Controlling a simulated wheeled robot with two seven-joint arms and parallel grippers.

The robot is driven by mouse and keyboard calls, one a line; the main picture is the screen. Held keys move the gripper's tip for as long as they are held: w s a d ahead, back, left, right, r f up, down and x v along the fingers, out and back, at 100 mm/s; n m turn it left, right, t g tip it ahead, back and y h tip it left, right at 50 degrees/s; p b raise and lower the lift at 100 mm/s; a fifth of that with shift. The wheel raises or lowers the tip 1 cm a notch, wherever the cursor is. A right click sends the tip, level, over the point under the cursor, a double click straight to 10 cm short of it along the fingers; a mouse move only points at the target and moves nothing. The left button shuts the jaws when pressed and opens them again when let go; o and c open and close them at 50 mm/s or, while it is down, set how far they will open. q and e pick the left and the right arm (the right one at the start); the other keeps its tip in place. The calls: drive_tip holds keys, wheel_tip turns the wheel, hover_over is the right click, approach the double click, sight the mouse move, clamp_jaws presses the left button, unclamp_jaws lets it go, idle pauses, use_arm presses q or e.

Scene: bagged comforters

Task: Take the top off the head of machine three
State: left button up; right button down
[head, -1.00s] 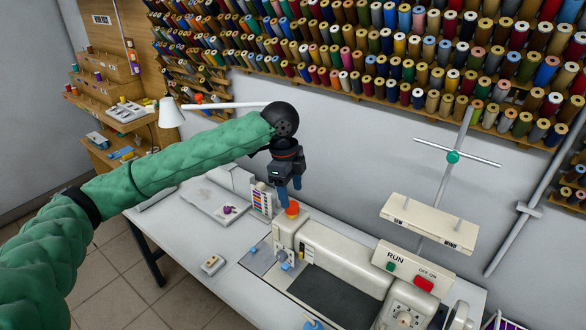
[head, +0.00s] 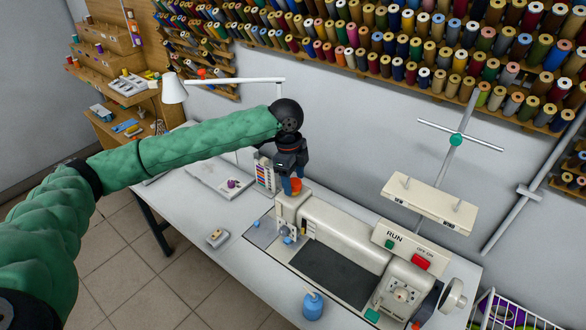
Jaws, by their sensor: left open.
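A cream sewing machine (head: 345,238) stands on the white table. An orange top (head: 296,186) sits on its head (head: 290,204), at the machine's left end. My left gripper (head: 291,186) points down at this top from above. My right gripper does not show.
A thread stand (head: 430,203) and a RUN switch box (head: 405,248) are behind the machine's right part. A blue oil bottle (head: 313,306) stands in front. A lamp (head: 173,90) and a colour chart (head: 264,174) are at the back left.

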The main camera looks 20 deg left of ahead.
use_arm(q)
drive_tip(key=shift+f, duration=0.1)
drive_tip(key=c, duration=1.1)
drive_tip(key=shift+n+t+p, duration=0.3)
drive_tip(key=shift+n+p, duration=2)
drive_tip(key=shift+p, duration=0.45)
drive_tip(key=shift+n, duration=0.3)
